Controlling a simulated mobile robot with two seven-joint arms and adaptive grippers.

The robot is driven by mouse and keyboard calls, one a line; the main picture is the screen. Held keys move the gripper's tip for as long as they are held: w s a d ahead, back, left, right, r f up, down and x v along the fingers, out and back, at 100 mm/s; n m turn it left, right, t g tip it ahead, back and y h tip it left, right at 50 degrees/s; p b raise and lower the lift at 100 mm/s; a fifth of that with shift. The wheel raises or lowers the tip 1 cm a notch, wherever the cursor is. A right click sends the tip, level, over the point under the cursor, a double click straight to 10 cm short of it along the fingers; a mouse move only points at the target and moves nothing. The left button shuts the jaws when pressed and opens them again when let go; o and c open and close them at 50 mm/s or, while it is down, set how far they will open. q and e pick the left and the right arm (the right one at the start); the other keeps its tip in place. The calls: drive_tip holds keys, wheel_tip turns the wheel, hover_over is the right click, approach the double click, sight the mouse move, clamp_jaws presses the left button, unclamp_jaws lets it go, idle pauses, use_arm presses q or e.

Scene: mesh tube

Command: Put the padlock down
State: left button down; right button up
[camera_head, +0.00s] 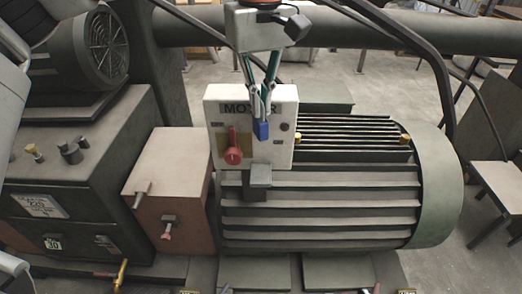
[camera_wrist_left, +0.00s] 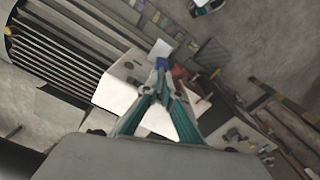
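The blue padlock (camera_head: 262,131) shows in the head view in front of the pale motor box (camera_head: 222,106), right of its red rotary switch (camera_head: 233,155). My left gripper (camera_head: 261,112) comes down from above, its teal fingers drawn together with the padlock at their tips. In the left wrist view the padlock (camera_wrist_left: 162,64) is just beyond the fingertips (camera_wrist_left: 159,82). Its shackle is mostly hidden by the fingertips. I cannot tell whether the padlock touches the box. My right gripper is not in view.
A large ribbed green motor (camera_head: 330,215) fills the space right of the box. A reddish-brown box (camera_head: 165,170) and a dark cabinet (camera_head: 62,135) stand at the left. A thick pipe (camera_head: 380,33) and dark curved cables run behind. Open floor shows at the right.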

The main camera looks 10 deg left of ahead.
sight(261, 131)
use_arm(q)
wheel_tip(261, 131, down, 7)
drive_tip(key=shift+f, duration=0.1)
drive_tip(key=shift+w+f, duration=0.1)
drive_tip(key=shift+f, duration=2.25)
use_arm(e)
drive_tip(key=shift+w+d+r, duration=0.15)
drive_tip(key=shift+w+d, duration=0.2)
use_arm(q)
drive_tip(key=shift+f, duration=0.1)
drive_tip(key=c, duration=2.3)
unclamp_jaws()
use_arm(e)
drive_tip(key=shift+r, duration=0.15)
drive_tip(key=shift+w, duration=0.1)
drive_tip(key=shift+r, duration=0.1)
use_arm(q)
wheel_tip(261, 131, up, 12)
drive_tip(key=shift+r, duration=0.15)
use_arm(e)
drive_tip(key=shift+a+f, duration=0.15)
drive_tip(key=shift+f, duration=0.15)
